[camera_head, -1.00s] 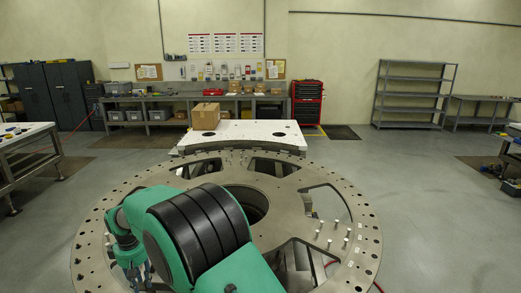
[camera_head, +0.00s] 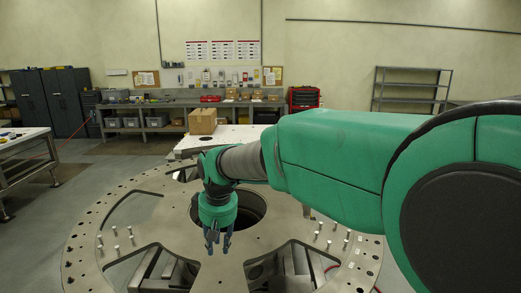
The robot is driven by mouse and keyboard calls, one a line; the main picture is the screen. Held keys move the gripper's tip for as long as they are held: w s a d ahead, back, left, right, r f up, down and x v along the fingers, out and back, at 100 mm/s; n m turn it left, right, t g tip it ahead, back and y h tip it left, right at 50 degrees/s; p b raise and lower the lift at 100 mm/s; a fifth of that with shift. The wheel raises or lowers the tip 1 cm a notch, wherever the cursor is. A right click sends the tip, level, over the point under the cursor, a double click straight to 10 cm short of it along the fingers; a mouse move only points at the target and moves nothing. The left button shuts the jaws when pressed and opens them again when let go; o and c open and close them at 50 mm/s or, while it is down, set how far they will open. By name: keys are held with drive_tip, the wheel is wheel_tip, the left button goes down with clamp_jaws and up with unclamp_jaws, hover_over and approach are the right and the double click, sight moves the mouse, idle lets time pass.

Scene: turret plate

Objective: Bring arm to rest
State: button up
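My arm, green with a grey wrist, reaches in from the right side of the head view. My gripper (camera_head: 217,243) hangs down at its end, over the middle of the round turret plate (camera_head: 95,225). Its two dark fingers stand apart with nothing visible between them. The plate is grey metal with a ring of holes, large cut-outs and a central opening partly hidden behind the gripper. Several pale pins (camera_head: 131,240) stand upright on the plate at left, and more pins (camera_head: 328,243) stand at right.
A workbench with grey bins and a red tool chest (camera_head: 304,98) line the back wall. A side table (camera_head: 22,145) stands at left. My arm hides the right side.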

drive_tip(key=s+d+r+m+t+b, duration=0.1)
drive_tip(key=s+d+m+b, duration=0.1)
drive_tip(key=s+d, duration=0.6)
drive_tip(key=s+d+r+m+t+b, duration=0.1)
drive_tip(key=s+d+r+m+b, duration=0.2)
drive_tip(key=d, duration=0.9)
drive_tip(key=s+d+f+m+b, duration=0.1)
drive_tip(key=s+d+f, duration=0.2)
drive_tip(key=s, duration=0.3)
drive_tip(key=s+d+f+m+t+b, duration=0.1)
drive_tip(key=s+d+f+b, duration=0.1)
drive_tip(key=s+d, duration=0.4)
drive_tip(key=s+d+f+m+h+b, duration=0.1)
drive_tip(key=s+d+f+b, duration=0.1)
drive_tip(key=s+d+f, duration=0.2)
drive_tip(key=s+f, duration=0.1)
drive_tip(key=s, duration=0.2)
drive_tip(key=shift+s+d+t, duration=0.25)
drive_tip(key=shift+s+t, duration=0.05)
